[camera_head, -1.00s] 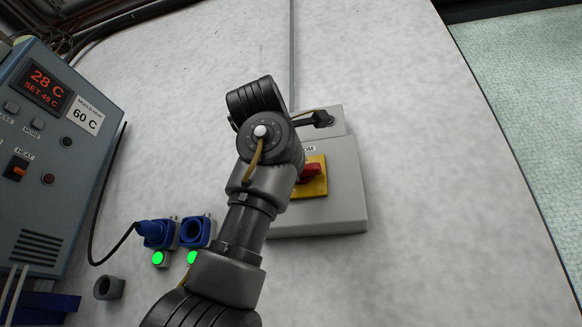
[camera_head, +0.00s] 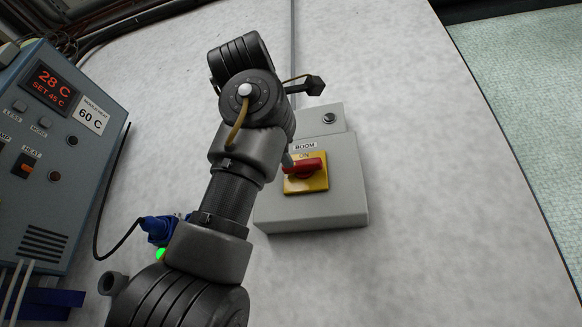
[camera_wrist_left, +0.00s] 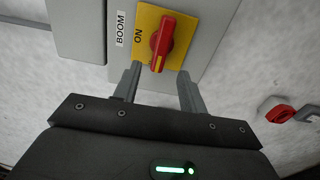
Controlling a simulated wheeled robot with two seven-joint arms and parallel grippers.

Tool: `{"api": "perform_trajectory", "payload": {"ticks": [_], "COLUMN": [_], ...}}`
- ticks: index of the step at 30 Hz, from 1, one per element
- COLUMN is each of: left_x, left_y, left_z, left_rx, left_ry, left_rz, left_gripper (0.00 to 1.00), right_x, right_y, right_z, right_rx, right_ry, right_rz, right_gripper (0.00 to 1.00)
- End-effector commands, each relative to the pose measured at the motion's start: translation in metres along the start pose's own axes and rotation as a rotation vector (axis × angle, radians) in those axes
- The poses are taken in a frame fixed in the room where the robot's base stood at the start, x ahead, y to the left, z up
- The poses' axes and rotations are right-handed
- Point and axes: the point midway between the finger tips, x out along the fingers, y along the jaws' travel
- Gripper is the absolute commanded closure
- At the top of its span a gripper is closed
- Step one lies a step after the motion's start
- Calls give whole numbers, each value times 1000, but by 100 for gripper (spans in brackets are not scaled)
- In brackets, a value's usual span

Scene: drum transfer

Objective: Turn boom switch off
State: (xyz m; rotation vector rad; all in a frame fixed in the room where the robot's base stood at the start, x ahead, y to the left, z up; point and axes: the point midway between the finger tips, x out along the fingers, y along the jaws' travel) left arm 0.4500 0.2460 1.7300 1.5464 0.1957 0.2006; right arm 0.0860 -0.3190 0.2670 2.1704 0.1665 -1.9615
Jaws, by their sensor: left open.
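The boom switch is a red rotary handle (camera_head: 306,167) on a yellow plate (camera_head: 318,183), on the front of a grey box (camera_head: 345,205). The labels BOOM and ON show beside it. In the left wrist view the red handle (camera_wrist_left: 162,43) sits just beyond the fingertips, in line with the gap between them. My left gripper (camera_wrist_left: 159,70) is open and empty, its two fingers apart. In the head view my left arm hides most of the gripper; a grey finger shows by the handle's left end. I cannot tell whether it touches. My right gripper is not in view.
A control panel (camera_head: 45,150) with a 28 C display stands at the left. A blue connector (camera_head: 157,229) with a black cable is below it, partly behind my arm. In the left wrist view a red part (camera_wrist_left: 279,113) shows at the right. The surface right of the box is clear.

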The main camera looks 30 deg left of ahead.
Motion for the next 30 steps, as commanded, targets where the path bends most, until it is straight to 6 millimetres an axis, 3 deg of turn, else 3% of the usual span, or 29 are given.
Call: {"api": "perform_trajectory", "payload": {"ticks": [3,9,30], "left_x": [-22,-40,-43], "left_y": [-2,-1,0], "left_z": [0,0,0], "left_rx": [0,-1,0], "left_ry": [1,1,0], "left_rz": [2,-1,-1], "left_gripper": [58,58,58], "right_x": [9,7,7], "right_y": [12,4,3], "right_z": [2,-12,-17], "right_rx": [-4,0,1], "right_ry": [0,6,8], "right_rz": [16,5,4], "right_gripper": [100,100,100]}}
